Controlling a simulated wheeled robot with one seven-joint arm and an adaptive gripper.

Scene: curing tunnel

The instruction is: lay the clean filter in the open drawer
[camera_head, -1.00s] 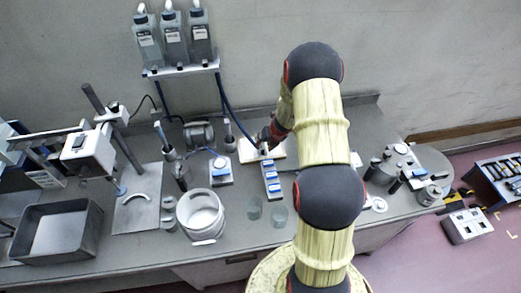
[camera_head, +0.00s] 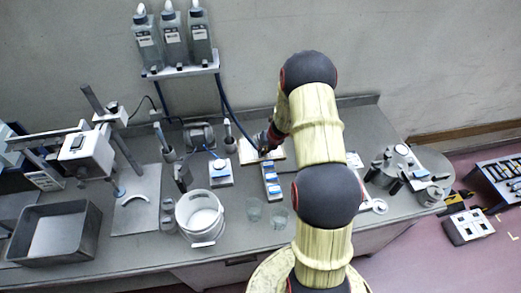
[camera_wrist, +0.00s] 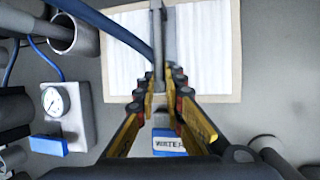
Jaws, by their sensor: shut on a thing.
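The clean filter is a white pleated panel in a tan frame (camera_wrist: 213,50), filling the top of the wrist view. A grey bar runs up its middle. My gripper (camera_wrist: 160,82) is shut on this bar, its yellow and black fingers closing from both sides. In the head view the filter shows as a pale panel (camera_head: 247,152) at the back of the bench, partly hidden by my gripper (camera_head: 265,148). I cannot tell whether it touches the bench. No open drawer is clearly seen; a dark handle (camera_head: 241,260) shows on the bench front, partly beside my arm.
A strip with blue labels (camera_head: 271,182) lies just in front of the filter. Bottles (camera_head: 173,39) sit on a wall shelf, with blue hoses below.

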